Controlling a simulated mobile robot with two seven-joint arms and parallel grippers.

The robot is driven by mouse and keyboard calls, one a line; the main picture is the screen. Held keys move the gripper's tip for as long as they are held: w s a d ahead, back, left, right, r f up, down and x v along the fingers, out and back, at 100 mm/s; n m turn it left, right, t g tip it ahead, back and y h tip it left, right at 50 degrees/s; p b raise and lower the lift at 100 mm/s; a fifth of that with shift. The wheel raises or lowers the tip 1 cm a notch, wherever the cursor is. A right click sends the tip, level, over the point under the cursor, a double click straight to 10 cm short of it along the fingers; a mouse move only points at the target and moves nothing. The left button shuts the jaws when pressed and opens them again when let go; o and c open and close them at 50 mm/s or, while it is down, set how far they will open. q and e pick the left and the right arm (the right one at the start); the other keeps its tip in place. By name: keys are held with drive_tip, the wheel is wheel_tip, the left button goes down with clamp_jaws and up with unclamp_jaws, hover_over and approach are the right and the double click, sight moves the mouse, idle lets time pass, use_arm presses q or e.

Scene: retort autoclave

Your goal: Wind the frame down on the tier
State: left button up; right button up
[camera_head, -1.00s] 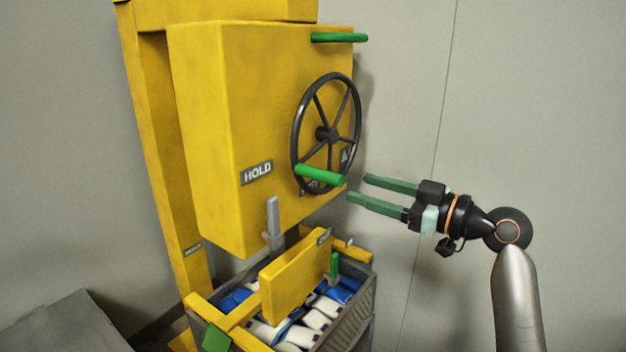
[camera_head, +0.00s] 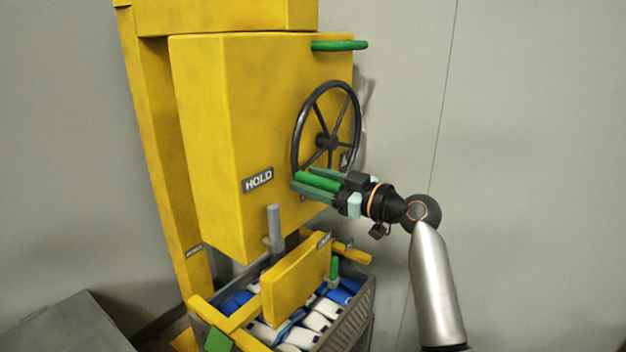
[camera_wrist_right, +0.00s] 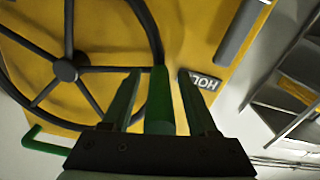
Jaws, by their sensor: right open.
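A black spoked handwheel (camera_head: 326,141) is on the yellow housing (camera_head: 240,110), with a green crank handle (camera_head: 318,181) at its lower rim. My right gripper (camera_head: 297,185) is open, with its fingers on either side of the crank handle. In the right wrist view the handle (camera_wrist_right: 160,98) lies between the two fingers, with gaps showing beside it. A yellow frame (camera_head: 290,281) is below the housing, over a grey tier (camera_head: 352,312) filled with white and blue pouches. Whether the frame touches the pouches cannot be told. My left gripper is out of view.
A grey lever (camera_head: 274,230) stands below the HOLD label (camera_head: 258,180). Another green bar (camera_head: 340,46) sticks out at the housing's top right. A small green peg (camera_head: 334,270) stands by the frame. A grey surface (camera_head: 65,325) is at lower left. The wall side at right is open.

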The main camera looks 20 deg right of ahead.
clamp_jaws()
idle(0.3)
drive_tip(key=shift+f, duration=0.1)
idle(1.0)
